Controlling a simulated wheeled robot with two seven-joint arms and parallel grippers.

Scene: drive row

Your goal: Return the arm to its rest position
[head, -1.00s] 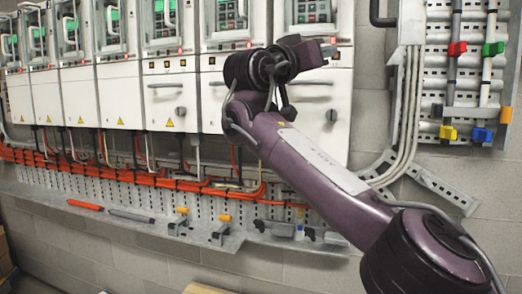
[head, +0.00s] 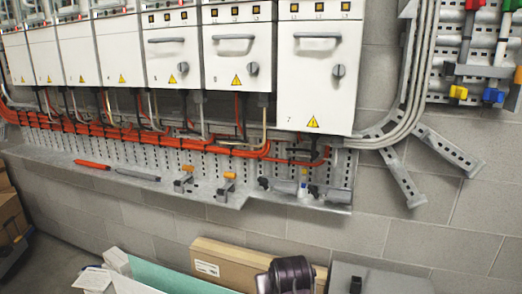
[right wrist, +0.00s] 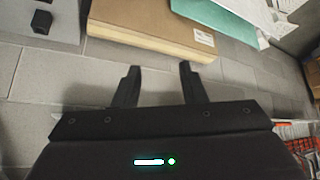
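My right arm shows in the head view only as a dark purple link (head: 290,275) at the bottom edge, right of centre. Its gripper is outside the head view. In the right wrist view my right gripper (right wrist: 158,68) has its two black fingers apart, with nothing between them. Grey block wall or floor shows behind the fingers; I cannot tell which. My left arm and gripper are in neither view.
White drive cabinets (head: 318,75) line the wall above orange cables (head: 150,140). A metal ledge (head: 100,165) below holds tools. Low down are a cardboard box (head: 225,262), a green sheet (head: 160,280) and a grey case (head: 380,280).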

